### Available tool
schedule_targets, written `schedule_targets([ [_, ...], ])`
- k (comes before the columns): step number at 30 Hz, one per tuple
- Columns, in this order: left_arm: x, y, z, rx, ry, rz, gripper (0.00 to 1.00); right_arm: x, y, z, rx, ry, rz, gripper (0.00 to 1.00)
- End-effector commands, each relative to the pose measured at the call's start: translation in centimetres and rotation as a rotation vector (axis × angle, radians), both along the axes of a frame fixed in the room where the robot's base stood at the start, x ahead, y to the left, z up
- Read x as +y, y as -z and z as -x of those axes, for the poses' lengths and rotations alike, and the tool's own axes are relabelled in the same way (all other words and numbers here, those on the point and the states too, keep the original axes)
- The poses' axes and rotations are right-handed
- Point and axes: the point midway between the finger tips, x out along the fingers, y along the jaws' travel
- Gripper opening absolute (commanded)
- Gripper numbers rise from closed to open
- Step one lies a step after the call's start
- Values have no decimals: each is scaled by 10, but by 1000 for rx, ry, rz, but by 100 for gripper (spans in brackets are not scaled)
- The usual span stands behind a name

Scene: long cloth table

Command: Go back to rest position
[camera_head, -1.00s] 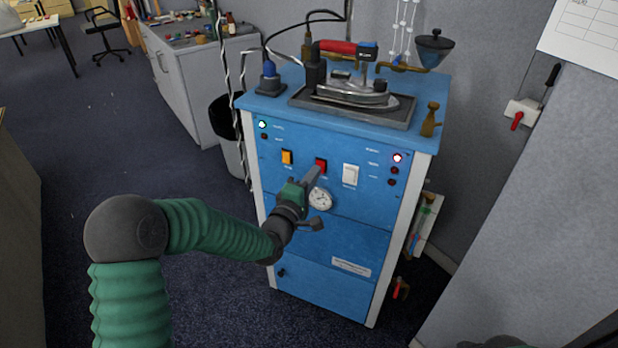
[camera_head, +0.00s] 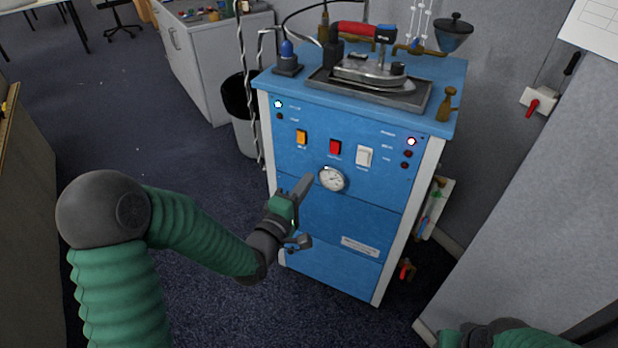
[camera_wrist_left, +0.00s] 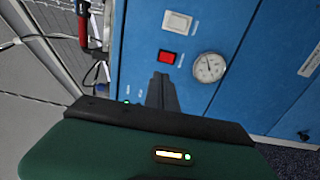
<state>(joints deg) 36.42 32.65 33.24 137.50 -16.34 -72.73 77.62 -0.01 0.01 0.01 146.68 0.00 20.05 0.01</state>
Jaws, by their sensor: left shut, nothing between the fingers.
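My left gripper (camera_head: 303,185) is shut and empty in front of the blue steam station (camera_head: 335,240), below its red switch (camera_head: 335,147) and left of the round gauge (camera_head: 332,179). In the left wrist view the shut fingers (camera_wrist_left: 161,88) point at the blue panel, just below the red switch (camera_wrist_left: 167,57). I cannot tell whether the fingertips touch the panel. Part of my right arm (camera_head: 490,335) shows at the bottom right; its gripper is not in view.
An iron (camera_head: 365,70) rests on the tray on top of the station. A dark bin (camera_head: 240,100) and a grey cabinet (camera_head: 205,60) stand at the back left. A grey partition (camera_head: 550,180) stands at the right. The carpet (camera_head: 130,130) at the left is clear.

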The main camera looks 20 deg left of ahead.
Motion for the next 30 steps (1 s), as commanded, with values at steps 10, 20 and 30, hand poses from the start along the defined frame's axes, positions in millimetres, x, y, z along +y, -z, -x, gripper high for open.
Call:
schedule_targets([
  [10,-13,39,11,171,53,-283,0,0,0,0,0,0,0,36],
  [20,6,131,139,761,495,-1180,0,0,0,0,0,0,0,36],
  [30,7,84,238,935,926,-1381,0,0,-52,0,-1,0,0,36],
])
